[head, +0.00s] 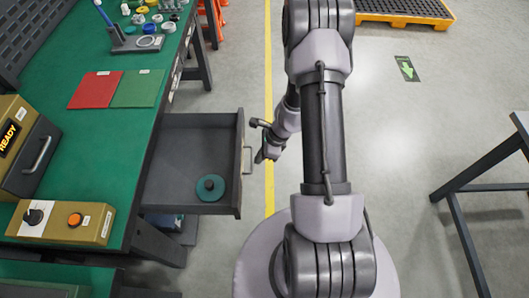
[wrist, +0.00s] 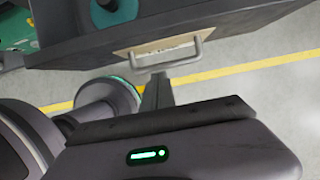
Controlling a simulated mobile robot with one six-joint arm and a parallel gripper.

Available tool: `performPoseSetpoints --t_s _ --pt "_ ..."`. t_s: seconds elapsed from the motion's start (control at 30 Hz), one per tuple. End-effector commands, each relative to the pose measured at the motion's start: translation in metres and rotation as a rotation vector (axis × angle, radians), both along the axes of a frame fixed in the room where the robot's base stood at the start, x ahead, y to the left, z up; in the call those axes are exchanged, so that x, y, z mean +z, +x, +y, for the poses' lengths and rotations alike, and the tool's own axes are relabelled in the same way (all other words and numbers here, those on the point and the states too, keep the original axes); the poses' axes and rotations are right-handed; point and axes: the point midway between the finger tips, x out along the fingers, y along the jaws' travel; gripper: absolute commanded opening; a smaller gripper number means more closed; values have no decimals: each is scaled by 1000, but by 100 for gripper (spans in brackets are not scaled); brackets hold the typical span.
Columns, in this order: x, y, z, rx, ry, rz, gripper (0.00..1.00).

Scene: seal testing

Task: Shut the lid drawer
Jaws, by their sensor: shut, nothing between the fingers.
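The lid drawer (head: 178,150) is pulled out from under the green bench. A round teal lid (head: 205,192) with a dark knob lies inside it, and part of it shows in the wrist view (wrist: 112,12). The drawer's front carries a grey bar handle (head: 248,160), also seen in the wrist view (wrist: 168,60). My gripper (head: 260,157) is shut and empty just outside the drawer front, close to the handle. In the wrist view the fingers (wrist: 157,90) are just below the handle; whether they touch it I cannot tell.
The bench top (head: 100,128) holds a red mat (head: 95,90), a green mat (head: 137,88), a READY machine (head: 22,145) and a button box (head: 75,222). A dark table frame (head: 485,180) stands at the right. The floor beyond the drawer is clear.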

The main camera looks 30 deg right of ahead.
Motion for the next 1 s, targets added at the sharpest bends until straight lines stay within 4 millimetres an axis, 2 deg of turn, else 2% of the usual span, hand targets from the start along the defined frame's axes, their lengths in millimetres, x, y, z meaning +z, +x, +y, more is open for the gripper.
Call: performPoseSetpoints --t_s 0.1,0.2,0.77,0.87,1.0 --pt "0 12 18 5 0 -2 0" --pt "1 18 27 3 0 -1 0" --pt "3 24 35 2 0 -1 0" --pt "3 29 43 4 0 -2 0" --pt "3 42 63 6 0 -2 0"
